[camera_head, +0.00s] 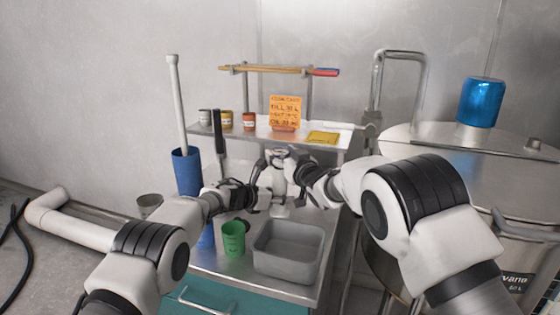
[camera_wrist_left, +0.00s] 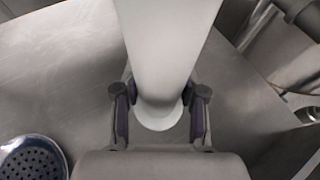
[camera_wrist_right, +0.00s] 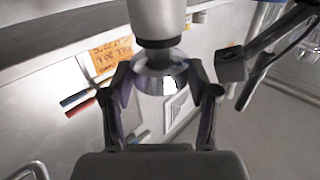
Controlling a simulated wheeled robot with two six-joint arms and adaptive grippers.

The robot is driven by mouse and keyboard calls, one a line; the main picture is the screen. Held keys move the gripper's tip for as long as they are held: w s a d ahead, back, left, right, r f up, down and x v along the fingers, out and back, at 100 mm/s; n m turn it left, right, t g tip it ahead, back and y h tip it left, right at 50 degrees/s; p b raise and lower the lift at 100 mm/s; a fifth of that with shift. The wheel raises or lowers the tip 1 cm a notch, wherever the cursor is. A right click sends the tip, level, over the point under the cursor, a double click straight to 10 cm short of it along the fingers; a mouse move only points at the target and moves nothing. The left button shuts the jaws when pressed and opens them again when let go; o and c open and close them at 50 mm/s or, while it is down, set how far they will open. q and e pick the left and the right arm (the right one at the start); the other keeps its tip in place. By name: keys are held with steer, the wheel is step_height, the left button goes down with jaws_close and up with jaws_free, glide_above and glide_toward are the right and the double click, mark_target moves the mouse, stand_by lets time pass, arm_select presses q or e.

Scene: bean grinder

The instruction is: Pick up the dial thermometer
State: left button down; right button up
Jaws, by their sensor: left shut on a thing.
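I cannot make out the dial thermometer for certain in any view. My left gripper (camera_head: 262,196) is shut on a smooth white cylindrical body (camera_wrist_left: 165,45), which stands between its fingers (camera_wrist_left: 160,112) in the left wrist view. My right gripper (camera_head: 298,172) is at the upper part of the same spot. In the right wrist view its fingers (camera_wrist_right: 163,80) are on both sides of a shiny, clear-looking rounded part (camera_wrist_right: 160,75) below a dark ring and a pale cylinder (camera_wrist_right: 157,18). Whether they touch it is unclear.
A grey bin (camera_head: 288,268) and a green cup (camera_head: 233,240) stand on the metal counter (camera_head: 215,266). Small jars, an orange sign (camera_head: 285,112) and a yellow card (camera_head: 323,137) are on the back shelf. A blue holder (camera_head: 186,172) stands left; a large steel vessel (camera_head: 430,140) stands right.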

steer(key=c, duration=0.6)
steer(key=shift+r, duration=0.1)
arm_select(q)
steer(key=c, duration=0.6)
jaws_free()
arm_select(e)
step_height(320, 180, up, 18)
